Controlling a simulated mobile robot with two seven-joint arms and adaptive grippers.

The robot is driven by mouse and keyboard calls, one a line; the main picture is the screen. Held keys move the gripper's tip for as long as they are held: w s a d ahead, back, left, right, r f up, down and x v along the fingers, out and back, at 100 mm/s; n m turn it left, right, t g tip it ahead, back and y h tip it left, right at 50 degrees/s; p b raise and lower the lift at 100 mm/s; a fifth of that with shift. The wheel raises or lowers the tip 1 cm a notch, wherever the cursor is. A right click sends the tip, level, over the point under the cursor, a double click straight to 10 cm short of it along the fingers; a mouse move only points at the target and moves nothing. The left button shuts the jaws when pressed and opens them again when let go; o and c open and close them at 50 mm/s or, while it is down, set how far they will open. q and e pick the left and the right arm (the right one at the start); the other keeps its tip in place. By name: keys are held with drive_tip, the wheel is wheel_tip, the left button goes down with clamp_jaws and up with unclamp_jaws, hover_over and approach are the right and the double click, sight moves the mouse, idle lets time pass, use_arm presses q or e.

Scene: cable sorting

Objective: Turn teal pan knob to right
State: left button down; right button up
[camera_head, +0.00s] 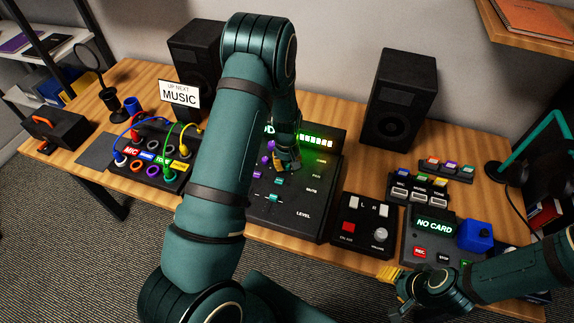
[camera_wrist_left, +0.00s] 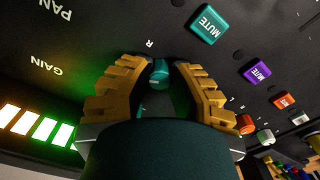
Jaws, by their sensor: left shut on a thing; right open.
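The teal pan knob (camera_wrist_left: 159,72) shows in the left wrist view, between the two yellow fingers of my left gripper (camera_wrist_left: 155,66). The fingers are shut on it, with an "R" mark on the panel just beyond. In the head view, my left gripper (camera_head: 287,163) is down on the upper part of the black mixer panel (camera_head: 290,223) and hides the knob. Which way the knob points cannot be told. My right gripper (camera_head: 396,280) is open and empty at the table's front edge, near the "NO CARD" recorder (camera_head: 409,250).
Other mixer controls lie close by: a teal mute button (camera_wrist_left: 209,24), a purple mute button (camera_wrist_left: 257,71) and an orange knob (camera_wrist_left: 246,124). A black box with a red button (camera_head: 347,227) stands right of the mixer. Speakers stand behind, one (camera_head: 402,100) at the right.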

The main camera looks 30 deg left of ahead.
sight(287, 165)
use_arm(q)
drive_tip(key=m+b, duration=0.1)
drive_tip(key=m, duration=0.4)
idle(0.6)
drive_tip(key=c, duration=0.8)
unclamp_jaws()
wheel_tip(287, 165, up, 12)
idle(0.3)
